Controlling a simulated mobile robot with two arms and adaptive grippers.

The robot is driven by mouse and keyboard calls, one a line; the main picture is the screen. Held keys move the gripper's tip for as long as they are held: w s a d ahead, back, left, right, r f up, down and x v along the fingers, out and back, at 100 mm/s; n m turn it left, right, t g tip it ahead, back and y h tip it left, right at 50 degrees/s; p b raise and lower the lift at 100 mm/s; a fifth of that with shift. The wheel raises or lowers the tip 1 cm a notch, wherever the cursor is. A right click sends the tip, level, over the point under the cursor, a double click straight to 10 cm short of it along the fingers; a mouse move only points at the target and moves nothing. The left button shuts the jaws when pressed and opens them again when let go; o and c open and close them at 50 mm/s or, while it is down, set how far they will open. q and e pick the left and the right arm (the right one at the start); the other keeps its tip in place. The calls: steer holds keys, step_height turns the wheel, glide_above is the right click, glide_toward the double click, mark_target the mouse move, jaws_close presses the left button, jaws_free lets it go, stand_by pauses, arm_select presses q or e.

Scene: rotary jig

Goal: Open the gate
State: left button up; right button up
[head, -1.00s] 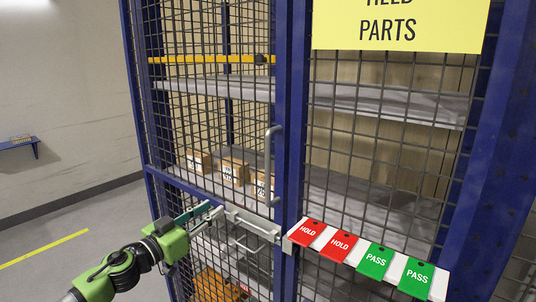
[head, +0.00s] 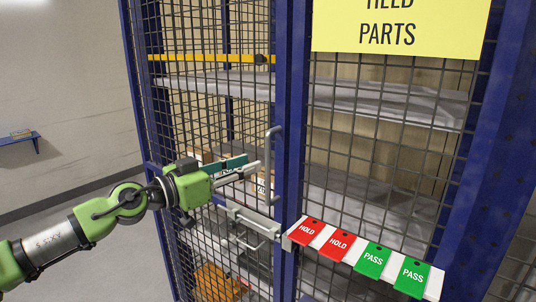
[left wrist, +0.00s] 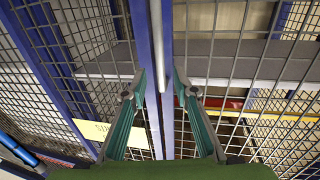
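The gate (head: 215,120) is a blue-framed mesh door on the left of the cage, and it looks closed. Its grey vertical pull handle (head: 270,160) stands on the frame edge beside the blue post. My left gripper (head: 252,167) is just left of the handle, pointing at it. In the left wrist view its fingers (left wrist: 158,84) are apart, with a grey bar (left wrist: 156,35), apparently the handle, ahead between them; I cannot tell any contact. A grey slide latch (head: 252,222) with a loop sits below the gripper. My right gripper is not in view.
Red HOLD and green PASS tags (head: 375,260) hang on a white rail right of the post. A yellow sign (head: 400,25) is above. Shelves (head: 385,100) with boxes stand behind the mesh. A small blue wall shelf (head: 18,140) is far left.

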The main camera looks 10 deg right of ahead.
arm_select(q)
steer(key=x, duration=0.7)
steer(key=shift+w+d+p, duration=0.2)
steer(key=shift+d+p, duration=0.05)
steer(key=shift+p, duration=0.1)
jaws_close()
